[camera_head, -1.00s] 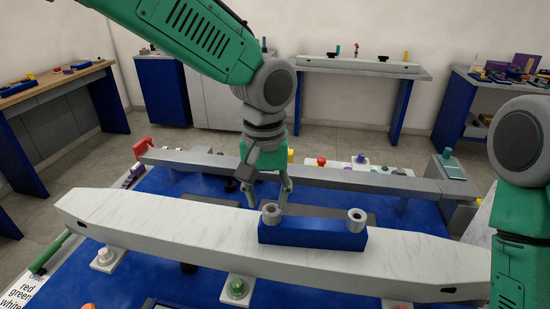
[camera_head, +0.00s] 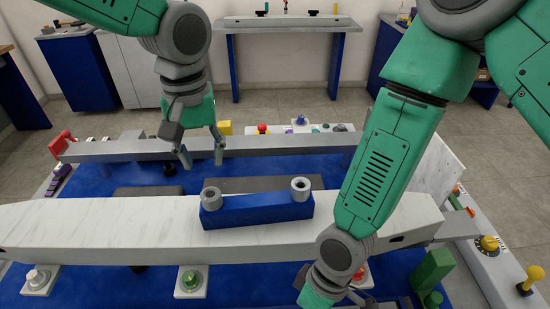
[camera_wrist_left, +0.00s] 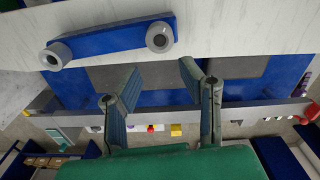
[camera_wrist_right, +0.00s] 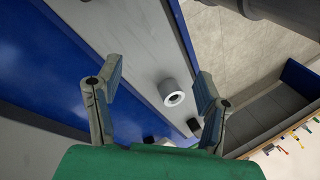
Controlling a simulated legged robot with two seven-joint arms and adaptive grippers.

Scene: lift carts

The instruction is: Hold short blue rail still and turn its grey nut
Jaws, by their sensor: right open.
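The short blue rail (camera_head: 257,210) lies on the long white marbled beam (camera_head: 110,222). Grey ring-shaped nuts stand at its left end (camera_head: 211,197) and right end (camera_head: 300,188). In the left wrist view the blue rail (camera_wrist_left: 112,42) lies beyond my fingertips, with both nuts clear of them. My left gripper (camera_head: 203,163) is open and empty, behind the rail's left end. My right gripper is low at the bottom edge of the head view, its fingers mostly out of frame. In the right wrist view it (camera_wrist_right: 160,78) is open, with a pale hollow cylinder (camera_wrist_right: 172,92) beyond its fingers.
A long grey bar (camera_head: 270,144) runs behind the white beam. The blue table top carries a green-knobbed block (camera_head: 190,281) at the front and a red part (camera_head: 60,142) at the back left. My right forearm crosses over the white beam's right part.

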